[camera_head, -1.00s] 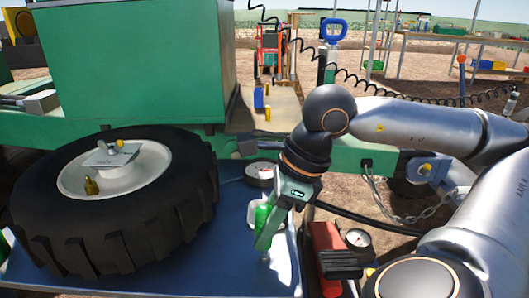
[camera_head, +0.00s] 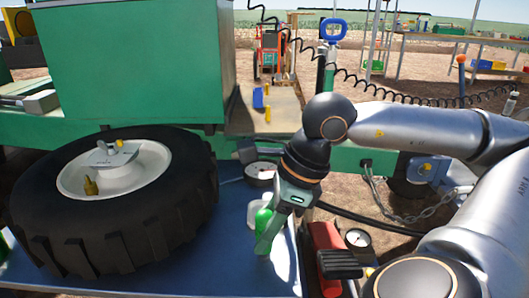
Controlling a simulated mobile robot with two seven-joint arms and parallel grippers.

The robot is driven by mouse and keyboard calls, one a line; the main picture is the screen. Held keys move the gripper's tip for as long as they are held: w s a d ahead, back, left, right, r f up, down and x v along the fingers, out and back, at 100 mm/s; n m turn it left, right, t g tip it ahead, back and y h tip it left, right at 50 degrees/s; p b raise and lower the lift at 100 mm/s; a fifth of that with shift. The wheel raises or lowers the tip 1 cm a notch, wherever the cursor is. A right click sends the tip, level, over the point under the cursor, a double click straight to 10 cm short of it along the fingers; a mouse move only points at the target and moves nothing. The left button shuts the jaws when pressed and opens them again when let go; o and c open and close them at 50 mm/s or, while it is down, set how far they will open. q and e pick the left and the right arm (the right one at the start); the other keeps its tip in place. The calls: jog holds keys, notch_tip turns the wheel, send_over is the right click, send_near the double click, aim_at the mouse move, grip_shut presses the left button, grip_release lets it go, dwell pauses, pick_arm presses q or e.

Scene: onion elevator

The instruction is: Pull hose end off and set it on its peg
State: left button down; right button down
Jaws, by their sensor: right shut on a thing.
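My right gripper (camera_head: 267,240) reaches down in the middle of the view, low over the blue bed to the right of the big tyre. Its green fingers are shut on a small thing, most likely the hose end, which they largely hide. A black hose (camera_head: 365,221) runs rightward from beside my right wrist. The big black tyre (camera_head: 120,240) lies flat on the left, with a white hub (camera_head: 150,160) and a brass fitting (camera_head: 90,186). I cannot make out the peg for certain. My left gripper is not in view.
A red tool (camera_head: 325,245) and another gauge (camera_head: 358,238) are to the right. Bare blue surface (camera_head: 240,275) lies in front.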

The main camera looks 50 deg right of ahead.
aim_at(261, 211)
jog(key=shift+f, duration=0.6)
dwell(0.3)
jog(key=shift+c, duration=0.6)
grip_release()
jog(key=shift+r+p, duration=2.5)
jog(key=shift+r, duration=1.05)
